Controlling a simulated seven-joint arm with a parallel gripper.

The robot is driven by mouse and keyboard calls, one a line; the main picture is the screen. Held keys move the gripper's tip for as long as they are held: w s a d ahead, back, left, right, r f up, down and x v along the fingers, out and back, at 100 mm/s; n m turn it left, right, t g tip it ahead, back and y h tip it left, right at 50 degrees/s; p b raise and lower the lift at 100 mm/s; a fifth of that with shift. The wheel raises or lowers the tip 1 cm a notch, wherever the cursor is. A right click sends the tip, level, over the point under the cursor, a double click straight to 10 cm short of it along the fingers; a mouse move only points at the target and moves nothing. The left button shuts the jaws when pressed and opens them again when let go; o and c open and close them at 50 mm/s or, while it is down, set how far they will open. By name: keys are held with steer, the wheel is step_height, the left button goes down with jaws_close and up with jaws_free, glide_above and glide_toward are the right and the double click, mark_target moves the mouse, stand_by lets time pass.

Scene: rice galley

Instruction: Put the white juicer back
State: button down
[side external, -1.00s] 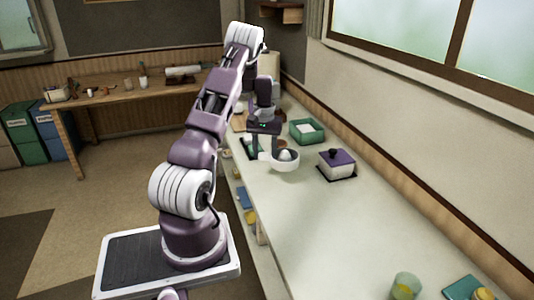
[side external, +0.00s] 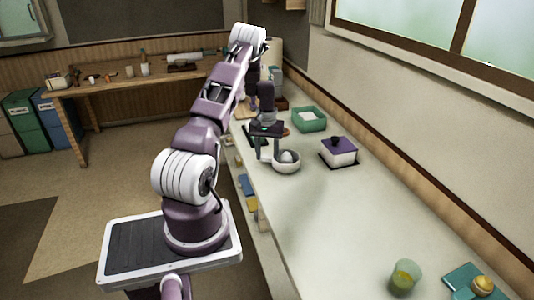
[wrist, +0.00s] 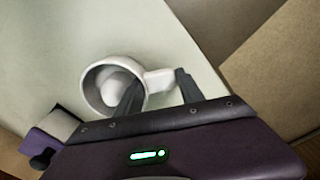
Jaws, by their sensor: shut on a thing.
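The white juicer (side external: 288,164) is a round bowl with a raised cone in its middle and a side handle. My gripper (side external: 268,153) is shut on it above the counter's left part. In the wrist view the juicer (wrist: 97,93) is upright, and its handle runs between the two dark fingers of my gripper (wrist: 158,78). The left finger covers part of the bowl's rim. I cannot tell whether the juicer's underside touches the counter.
A white pot with a purple lid (side external: 341,150) stands to the right on a dark mat. A green tray (side external: 309,119) is behind. A glass (side external: 404,276) and a teal mat (side external: 465,281) with yellow fruit are at the front right. The middle of the counter (side external: 345,215) is clear.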

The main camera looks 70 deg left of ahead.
steer(key=shift+f, duration=0.55)
steer(key=c, duration=1)
jaws_free()
steer(key=shift+o, duration=0.2)
steer(key=shift+s+a, duration=0.1)
steer(key=shift+s, duration=0.05)
steer(key=shift+r, duration=0.15)
steer(key=shift+w+d+r, duration=0.1)
steer(key=shift+w+r, duration=0.1)
steer(key=shift+r, duration=0.9)
steer(key=shift+w+d+r, duration=0.1)
steer(key=shift+w+r, duration=0.1)
steer(key=shift+r, duration=0.9)
steer(key=shift+w+d+r, duration=0.1)
steer(key=shift+w+r, duration=0.1)
steer(key=shift+r, duration=0.9)
steer(key=o, duration=0.5)
steer(key=shift+o, duration=0.2)
